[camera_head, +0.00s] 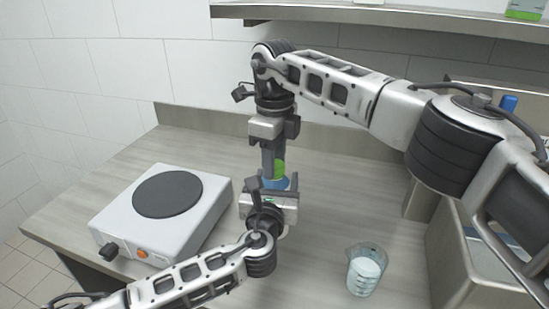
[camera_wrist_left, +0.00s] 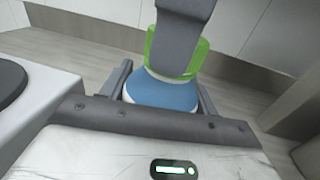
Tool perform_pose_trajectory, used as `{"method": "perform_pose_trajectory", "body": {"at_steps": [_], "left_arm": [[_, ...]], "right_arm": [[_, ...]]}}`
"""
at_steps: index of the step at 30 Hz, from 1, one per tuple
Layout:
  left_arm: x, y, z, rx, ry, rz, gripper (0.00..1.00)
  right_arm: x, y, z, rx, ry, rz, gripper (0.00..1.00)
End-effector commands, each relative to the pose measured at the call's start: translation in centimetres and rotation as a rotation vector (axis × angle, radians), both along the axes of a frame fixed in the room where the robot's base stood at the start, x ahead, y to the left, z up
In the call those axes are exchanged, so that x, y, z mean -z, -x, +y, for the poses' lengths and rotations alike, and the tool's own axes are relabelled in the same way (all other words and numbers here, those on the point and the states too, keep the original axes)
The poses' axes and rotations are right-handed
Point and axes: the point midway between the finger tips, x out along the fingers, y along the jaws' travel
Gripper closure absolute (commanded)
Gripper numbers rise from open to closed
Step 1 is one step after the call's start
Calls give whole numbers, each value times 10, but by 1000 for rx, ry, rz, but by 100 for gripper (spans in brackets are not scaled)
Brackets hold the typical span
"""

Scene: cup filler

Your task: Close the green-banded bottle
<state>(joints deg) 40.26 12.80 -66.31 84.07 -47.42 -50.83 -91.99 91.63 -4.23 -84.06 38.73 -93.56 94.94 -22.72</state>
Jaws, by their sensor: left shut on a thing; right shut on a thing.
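The green-banded bottle (camera_head: 278,183) stands upright between my two grippers in the head view. In the left wrist view its blue body (camera_wrist_left: 160,92) sits between the two fingers of my left gripper (camera_wrist_left: 163,88), which is shut on it. My right gripper (camera_head: 273,165) comes straight down from above and is shut on the bottle's green upper part (camera_head: 281,168). In the left wrist view one grey right finger covers the middle of the green part (camera_wrist_left: 200,58). I cannot tell whether the green part is cap or neck; the bottle's top is hidden.
A white hot plate (camera_head: 143,228) with a black disc stands on the counter (camera_head: 322,200) at left. A beaker (camera_head: 366,270) with pale contents stands at front right. A metal basin (camera_head: 455,270) is at far right, and a shelf (camera_head: 400,20) runs along the back wall.

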Motion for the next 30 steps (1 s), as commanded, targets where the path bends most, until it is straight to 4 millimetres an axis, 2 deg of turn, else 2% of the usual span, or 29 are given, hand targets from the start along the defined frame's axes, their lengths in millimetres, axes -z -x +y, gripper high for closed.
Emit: {"method": "perform_pose_trajectory", "body": {"at_steps": [1,5,6,8,9,17,20,23,30], "left_arm": [[2,0,1,-1,0,3,100],[2,0,1,-1,0,3,100],[2,0,1,-1,0,3,100],[2,0,1,-1,0,3,100],[2,0,1,-1,0,3,100],[2,0,1,-1,0,3,100],[2,0,1,-1,0,3,100],[2,0,1,-1,0,3,100],[2,0,1,-1,0,3,100]], "right_arm": [[0,0,0,64,0,-1,91],[0,0,0,52,0,0,91],[0,0,0,52,0,0,58],[0,0,0,51,-1,0,42],[0,0,0,51,-1,0,38],[-1,0,0,50,-1,0,38],[-7,0,0,50,-1,-2,38],[-22,0,0,50,-1,-3,38],[-76,0,1,52,-1,-5,38]]}}
